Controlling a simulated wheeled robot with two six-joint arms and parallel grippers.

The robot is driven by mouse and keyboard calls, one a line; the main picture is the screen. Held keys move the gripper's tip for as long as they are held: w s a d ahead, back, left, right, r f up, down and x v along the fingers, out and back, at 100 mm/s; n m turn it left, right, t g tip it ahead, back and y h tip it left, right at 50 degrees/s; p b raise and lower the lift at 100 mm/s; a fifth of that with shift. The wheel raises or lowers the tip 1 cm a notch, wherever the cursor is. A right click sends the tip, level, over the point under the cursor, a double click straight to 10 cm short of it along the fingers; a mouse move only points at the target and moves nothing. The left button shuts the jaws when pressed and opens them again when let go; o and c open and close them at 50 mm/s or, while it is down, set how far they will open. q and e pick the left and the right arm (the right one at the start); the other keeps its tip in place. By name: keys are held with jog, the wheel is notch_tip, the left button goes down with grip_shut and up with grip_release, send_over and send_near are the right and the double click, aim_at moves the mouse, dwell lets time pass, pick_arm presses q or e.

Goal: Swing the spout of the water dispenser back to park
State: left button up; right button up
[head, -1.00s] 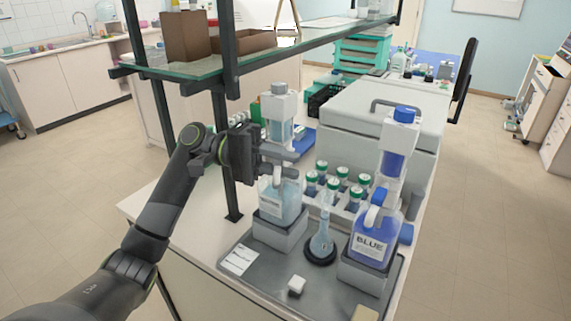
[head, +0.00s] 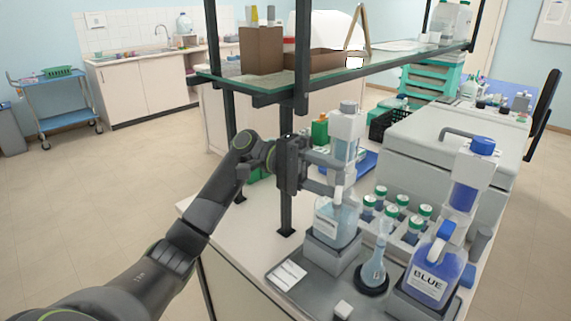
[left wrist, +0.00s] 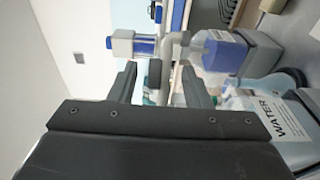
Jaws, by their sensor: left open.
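The water dispenser (head: 336,222) is a clear bottle of pale blue liquid with a white-capped upper cylinder. It stands upright on a grey block. Its bottle with the WATER label shows at the lower right of the left wrist view (left wrist: 284,128). My left gripper (head: 330,174) is open beside the dispenser's neck, on its left, its fingers one above the other. In the left wrist view the gap between its fingers (left wrist: 163,75) holds no gripped part. I cannot make out the spout clearly near the fingers. My right gripper is not in view.
The blue dispenser (head: 432,278) stands at the right on the grey tray (head: 318,290). A flask (head: 374,266) stands between the two dispensers. Several green-capped bottles (head: 392,212) are behind. A dark shelf post (head: 286,205) rises beside my gripper, under the glass shelf (head: 380,64).

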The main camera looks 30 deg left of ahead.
pick_arm(q)
jog(key=w+a+b, duration=0.1)
jog(key=a+b, duration=0.1)
jog(key=a, duration=1.1)
jog(key=shift+a+b, duration=0.4)
jog(key=shift+w, duration=0.1)
jog(key=shift+c, duration=0.4)
